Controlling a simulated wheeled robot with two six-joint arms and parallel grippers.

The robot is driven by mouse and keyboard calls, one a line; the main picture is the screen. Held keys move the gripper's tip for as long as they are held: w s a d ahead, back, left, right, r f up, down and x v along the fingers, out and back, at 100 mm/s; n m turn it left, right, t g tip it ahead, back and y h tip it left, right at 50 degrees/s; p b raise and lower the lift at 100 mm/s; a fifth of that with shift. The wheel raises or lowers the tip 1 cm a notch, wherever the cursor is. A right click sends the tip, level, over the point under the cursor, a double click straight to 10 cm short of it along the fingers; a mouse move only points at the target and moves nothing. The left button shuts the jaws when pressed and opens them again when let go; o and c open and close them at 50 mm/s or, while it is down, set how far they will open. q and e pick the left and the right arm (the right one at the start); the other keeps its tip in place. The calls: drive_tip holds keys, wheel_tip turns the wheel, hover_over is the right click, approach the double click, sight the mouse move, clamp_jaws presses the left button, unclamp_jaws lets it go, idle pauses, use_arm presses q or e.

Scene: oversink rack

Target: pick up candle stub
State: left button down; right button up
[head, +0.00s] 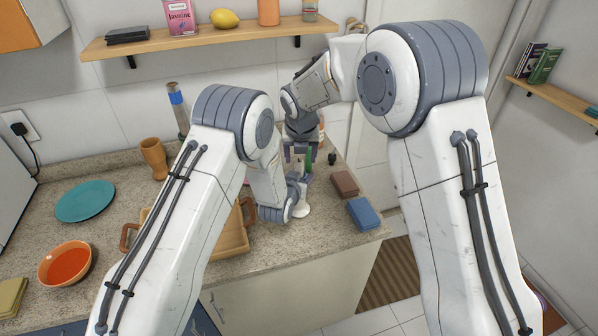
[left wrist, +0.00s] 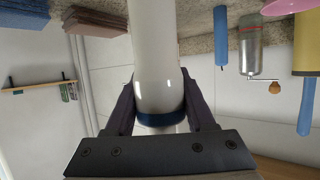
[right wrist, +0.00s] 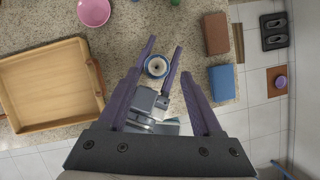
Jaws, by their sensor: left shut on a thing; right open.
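A white holder with a dark blue band (left wrist: 160,60) stands between the jaws of my left gripper (left wrist: 160,100), which is shut on it. In the head view the holder's white foot (head: 302,208) shows on the counter beside my left gripper (head: 299,182). The right wrist view looks down on the holder's round top (right wrist: 157,61); a small dark centre shows inside it. That may be the candle stub, but I cannot tell for sure.
A wooden tray (right wrist: 50,118) lies left of the holder in the right wrist view. Brown (right wrist: 216,33) and blue (right wrist: 222,83) blocks lie to the right near the counter edge. A pink bowl (right wrist: 94,12) stands behind. A wooden shelf (head: 215,41) hangs above the counter.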

sight(299, 163)
drive_tip(key=x, duration=0.4)
drive_tip(key=shift+a+f, duration=0.2)
drive_tip(key=shift+f, duration=0.05)
clamp_jaws()
wheel_tip(299, 163, up, 10)
drive_tip(key=shift+r, duration=0.1)
use_arm(q)
drive_tip(key=shift+c, duration=0.8)
unclamp_jaws()
